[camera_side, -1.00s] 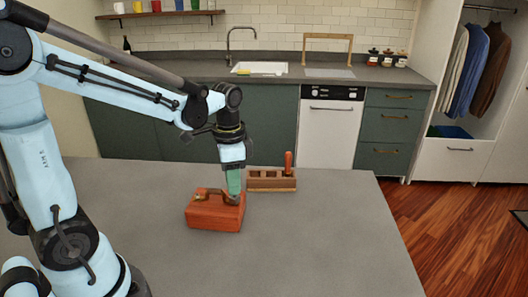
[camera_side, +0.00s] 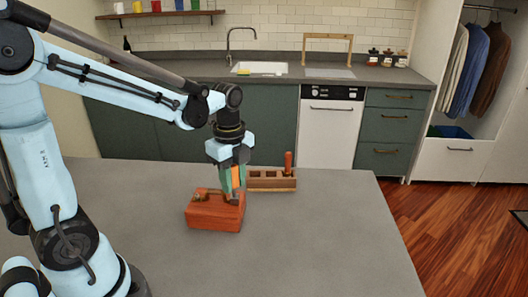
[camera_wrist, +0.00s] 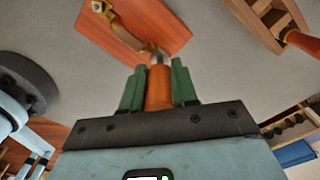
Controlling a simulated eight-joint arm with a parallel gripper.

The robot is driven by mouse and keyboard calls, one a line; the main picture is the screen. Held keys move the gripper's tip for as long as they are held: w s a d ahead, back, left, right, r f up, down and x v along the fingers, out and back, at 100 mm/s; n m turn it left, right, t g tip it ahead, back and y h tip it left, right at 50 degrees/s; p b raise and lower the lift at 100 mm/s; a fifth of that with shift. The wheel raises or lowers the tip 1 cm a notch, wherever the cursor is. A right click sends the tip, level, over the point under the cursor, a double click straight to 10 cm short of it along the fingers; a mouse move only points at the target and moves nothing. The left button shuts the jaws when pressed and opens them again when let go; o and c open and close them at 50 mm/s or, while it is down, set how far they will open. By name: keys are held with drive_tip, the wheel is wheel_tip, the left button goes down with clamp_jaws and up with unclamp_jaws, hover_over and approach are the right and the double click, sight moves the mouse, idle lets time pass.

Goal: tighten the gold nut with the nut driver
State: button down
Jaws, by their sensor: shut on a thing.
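The nut driver's orange handle (camera_wrist: 158,88) stands between my green fingers in the wrist view, with its grey shaft pointing at the block. My gripper (camera_side: 234,178) is shut on this handle and holds it roughly upright over the right part of the red-brown wooden block (camera_side: 212,215). A gold fitting (camera_wrist: 103,8) shows at the pipe's other end. Any nut under the driver's tip is hidden, so I cannot tell whether the tip is seated on it.
A wooden rack (camera_side: 268,185) with open slots stands just behind the block. Another orange-handled tool (camera_side: 288,162) stands in its right end. The grey table (camera_side: 310,245) is clear in front and to the right.

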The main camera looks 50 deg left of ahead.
idle(0.4)
drive_tip(key=shift+n, duration=0.6)
drive_tip(key=shift+r, duration=0.15)
drive_tip(key=shift+r, duration=1.4)
